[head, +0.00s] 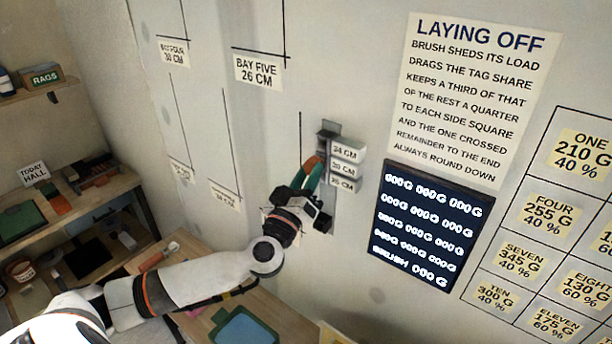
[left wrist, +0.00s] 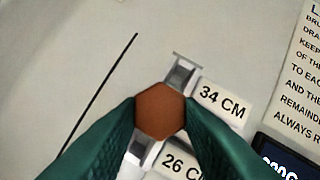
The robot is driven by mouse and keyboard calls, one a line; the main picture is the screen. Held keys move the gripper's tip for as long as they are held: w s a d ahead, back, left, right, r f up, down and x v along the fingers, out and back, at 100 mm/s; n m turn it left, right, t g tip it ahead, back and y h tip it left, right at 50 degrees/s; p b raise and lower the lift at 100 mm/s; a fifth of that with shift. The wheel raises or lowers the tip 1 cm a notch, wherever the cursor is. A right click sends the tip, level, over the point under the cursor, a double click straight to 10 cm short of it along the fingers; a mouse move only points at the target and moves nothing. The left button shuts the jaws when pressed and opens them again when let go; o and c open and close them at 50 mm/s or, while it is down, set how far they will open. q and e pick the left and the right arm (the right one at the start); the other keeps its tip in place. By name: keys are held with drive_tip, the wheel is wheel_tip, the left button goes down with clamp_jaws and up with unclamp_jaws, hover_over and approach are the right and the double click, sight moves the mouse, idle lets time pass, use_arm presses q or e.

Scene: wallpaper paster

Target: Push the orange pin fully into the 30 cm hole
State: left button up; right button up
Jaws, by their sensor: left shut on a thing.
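The orange pin shows as an orange-brown hexagonal head (left wrist: 160,110) in the left wrist view. My left gripper (head: 313,170) is shut on it, with one green finger on each side; the gripper also fills the lower left wrist view. The pin is in front of the grey metal hole strip (head: 328,130) on the wall, between the 34 CM label (left wrist: 222,104) and the 26 CM label (left wrist: 182,164). In the head view the 30 cm label (head: 344,168) is the middle one. The pin's shaft and the hole are hidden, so I cannot tell its depth. My right gripper is not in view.
A dark panel with white writing (head: 427,225) is on the wall right of the strip. A LAYING OFF sign (head: 478,95) hangs above it. A workbench with a green tray (head: 243,328) is below. Shelves (head: 75,215) stand at left. The wall around the strip is mostly flat.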

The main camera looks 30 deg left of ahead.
use_arm(q)
drive_tip(key=shift+w, duration=0.6)
drive_tip(key=o, duration=1.5)
drive_tip(key=shift+d, duration=0.1)
drive_tip(key=shift+c, duration=0.2)
drive_tip(key=shift+s+p, duration=0.1)
drive_tip(key=shift+p, duration=0.25)
drive_tip(key=shift+s+p, duration=0.5)
drive_tip(key=shift+s, duration=0.8)
drive_tip(key=shift+s+a, duration=0.15)
drive_tip(key=shift+s, duration=0.9)
drive_tip(key=shift+s+a, duration=0.15)
drive_tip(key=shift+s, duration=0.85)
